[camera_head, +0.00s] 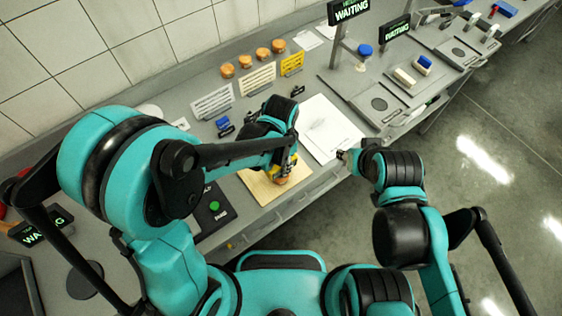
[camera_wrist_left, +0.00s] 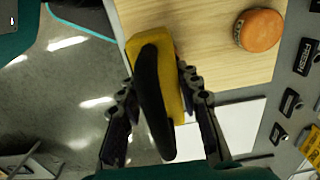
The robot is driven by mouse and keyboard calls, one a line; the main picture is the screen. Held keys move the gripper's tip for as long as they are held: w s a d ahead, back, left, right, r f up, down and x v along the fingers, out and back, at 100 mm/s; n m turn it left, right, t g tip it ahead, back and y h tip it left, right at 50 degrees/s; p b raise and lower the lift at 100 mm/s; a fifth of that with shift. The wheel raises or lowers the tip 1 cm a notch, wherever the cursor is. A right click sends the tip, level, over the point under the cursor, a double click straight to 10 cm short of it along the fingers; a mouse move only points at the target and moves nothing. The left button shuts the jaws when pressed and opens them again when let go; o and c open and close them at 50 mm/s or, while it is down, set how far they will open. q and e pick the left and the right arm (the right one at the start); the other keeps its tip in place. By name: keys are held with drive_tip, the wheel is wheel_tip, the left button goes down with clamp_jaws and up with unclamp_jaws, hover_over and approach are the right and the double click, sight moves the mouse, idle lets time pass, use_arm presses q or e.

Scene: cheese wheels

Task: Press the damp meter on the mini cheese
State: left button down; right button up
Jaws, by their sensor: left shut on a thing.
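My left gripper (camera_head: 289,165) is over the wooden board (camera_head: 258,191). In the left wrist view its fingers (camera_wrist_left: 159,105) are shut on the damp meter (camera_wrist_left: 139,48), a yellow block with a black part. The meter appears above the board's edge. A small round orange cheese (camera_wrist_left: 259,30) lies flat on the board, to the right of the meter in that view and apart from it. In the head view the gripper partly hides the cheese and meter. My right gripper (camera_head: 342,155) is near the bench front, by the white sheet; its fingers are too small to read.
A white sheet (camera_head: 325,125) lies right of the board. Several orange cheeses (camera_head: 245,61) stand along the back behind white cards and a yellow card (camera_head: 292,63). A black panel with a green button (camera_head: 214,206) is left of the board. Stations with "WAITING" screens (camera_head: 351,10) stand farther right.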

use_arm(q)
drive_tip(key=shift+f+b, duration=0.4)
drive_tip(key=shift+f, duration=0.05)
idle(0.3)
drive_tip(key=shift+s+f, duration=0.1)
drive_tip(key=shift+f, duration=0.05)
idle(1.2)
drive_tip(key=shift+r+p, duration=0.45)
drive_tip(key=shift+r, duration=0.3)
wheel_tip(320, 180, up, 7)
drive_tip(key=p, duration=0.5)
drive_tip(key=shift+f, duration=0.2)
drive_tip(key=shift+d, duration=0.1)
